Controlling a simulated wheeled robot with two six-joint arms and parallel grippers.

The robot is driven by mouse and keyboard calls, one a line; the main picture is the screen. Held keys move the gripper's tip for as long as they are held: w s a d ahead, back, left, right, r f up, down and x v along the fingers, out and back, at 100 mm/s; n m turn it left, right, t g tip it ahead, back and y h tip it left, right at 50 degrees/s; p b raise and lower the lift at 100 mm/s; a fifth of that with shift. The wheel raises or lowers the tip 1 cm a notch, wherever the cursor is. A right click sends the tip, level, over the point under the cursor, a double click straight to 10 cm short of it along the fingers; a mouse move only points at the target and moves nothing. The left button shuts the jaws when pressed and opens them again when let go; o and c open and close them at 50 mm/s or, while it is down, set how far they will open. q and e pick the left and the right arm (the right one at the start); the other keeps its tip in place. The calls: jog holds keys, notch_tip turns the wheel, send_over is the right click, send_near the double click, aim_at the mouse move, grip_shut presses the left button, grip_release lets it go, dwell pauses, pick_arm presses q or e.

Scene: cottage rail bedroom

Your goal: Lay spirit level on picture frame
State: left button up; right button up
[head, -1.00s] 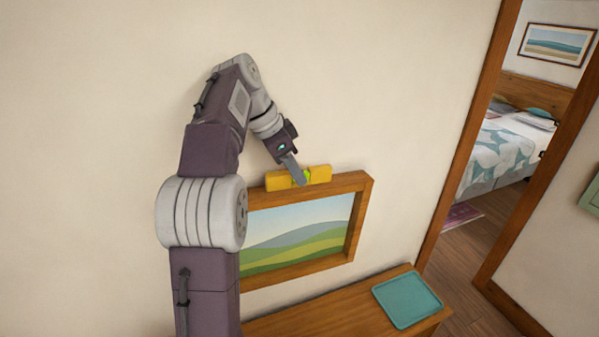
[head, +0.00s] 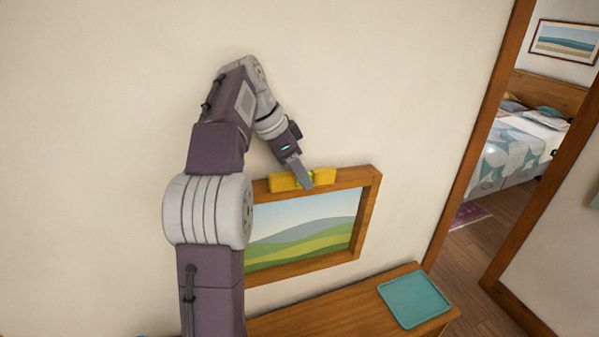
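The yellow spirit level (head: 323,178), with a bit of green at its middle, lies along the top rail of the wooden picture frame (head: 369,205). It looks roughly parallel to the rail; whether it touches the rail cannot be told. The frame holds a landscape of green hills and hangs on the wall. My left gripper (head: 305,179) reaches down from the upper left and is shut on the middle of the level, one grey finger showing in front. My arm hides the frame's left side. My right gripper is out of view.
A wooden shelf or bench top (head: 330,315) is below the frame, with a teal tray (head: 414,300) at its right end. A doorway (head: 470,150) on the right opens to a room with a bed (head: 515,145). The wall above the frame is bare.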

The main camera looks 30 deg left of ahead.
pick_arm(q)
jog(key=shift+s+d, duration=0.1)
jog(key=p+v, duration=0.1)
jog(key=v, duration=0.2)
jog(key=p+v, duration=0.1)
jog(key=v, duration=0.2)
jog(key=shift+r, duration=0.35)
jog(key=shift+v, duration=1.05)
jog(key=shift+s, duration=0.1)
jog(key=shift+s+r, duration=0.1)
